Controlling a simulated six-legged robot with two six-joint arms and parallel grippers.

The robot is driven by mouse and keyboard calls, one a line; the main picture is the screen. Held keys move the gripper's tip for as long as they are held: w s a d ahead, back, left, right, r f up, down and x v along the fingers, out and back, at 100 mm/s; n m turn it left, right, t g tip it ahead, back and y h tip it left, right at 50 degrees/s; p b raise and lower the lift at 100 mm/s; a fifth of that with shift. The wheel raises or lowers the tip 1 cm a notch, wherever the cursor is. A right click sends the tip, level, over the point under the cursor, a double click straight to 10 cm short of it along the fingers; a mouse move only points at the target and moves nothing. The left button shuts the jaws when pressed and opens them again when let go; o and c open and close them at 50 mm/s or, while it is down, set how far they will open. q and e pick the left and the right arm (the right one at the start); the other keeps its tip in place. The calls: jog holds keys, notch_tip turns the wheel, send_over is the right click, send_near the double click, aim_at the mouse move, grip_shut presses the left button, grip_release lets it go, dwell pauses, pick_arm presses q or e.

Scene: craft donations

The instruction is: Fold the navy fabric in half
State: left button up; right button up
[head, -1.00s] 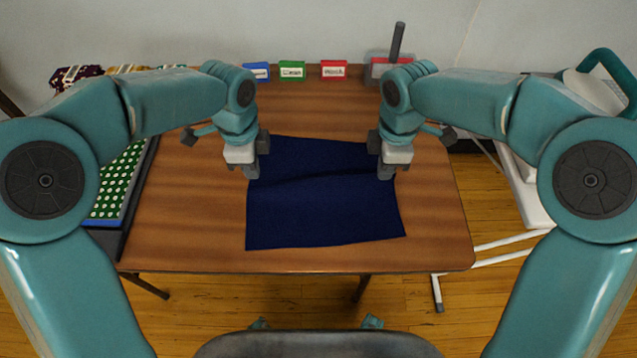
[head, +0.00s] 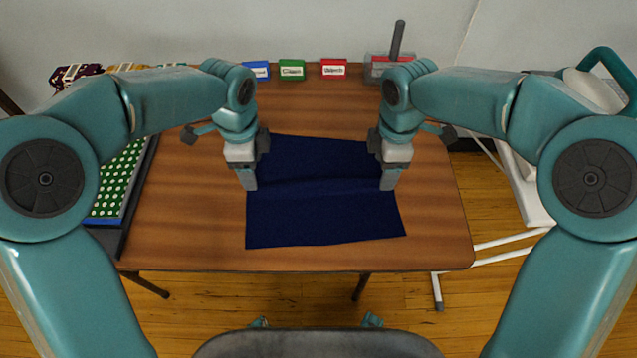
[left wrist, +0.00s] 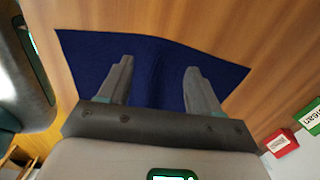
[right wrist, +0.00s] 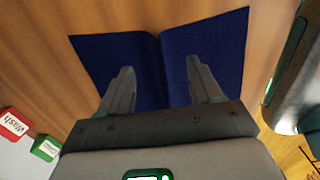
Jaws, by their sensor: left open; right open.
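The navy fabric (head: 320,215) lies spread on the wooden table, with a low crease or ridge running left to right across its middle. It also shows in the left wrist view (left wrist: 155,75) and the right wrist view (right wrist: 165,70). My left gripper (head: 250,184) is over the fabric's left edge, near the ridge, with its fingers apart. My right gripper (head: 389,184) is over the right edge, near the other end of the ridge, also with fingers apart. Both wrist views show only fabric between the fingers. I cannot tell whether the fingertips touch the cloth.
At the table's (head: 200,240) back edge stand a blue label block (head: 257,71), a green one (head: 292,70) and a red one (head: 333,69). Green dotted fabric (head: 122,180) lies in a dark tray at left. Bare table surrounds the navy fabric.

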jog(key=o, duration=0.7)
pick_arm(q)
jog(key=shift+r, duration=0.15)
pick_arm(e)
jog(key=shift+r, duration=0.15)
pick_arm(q)
notch_tip(320, 180, up, 5)
jog(key=p, duration=0.5)
pick_arm(e)
notch_tip(320, 180, up, 5)
jog(key=shift+r, duration=0.15)
pick_arm(q)
jog(key=shift+f, duration=0.2)
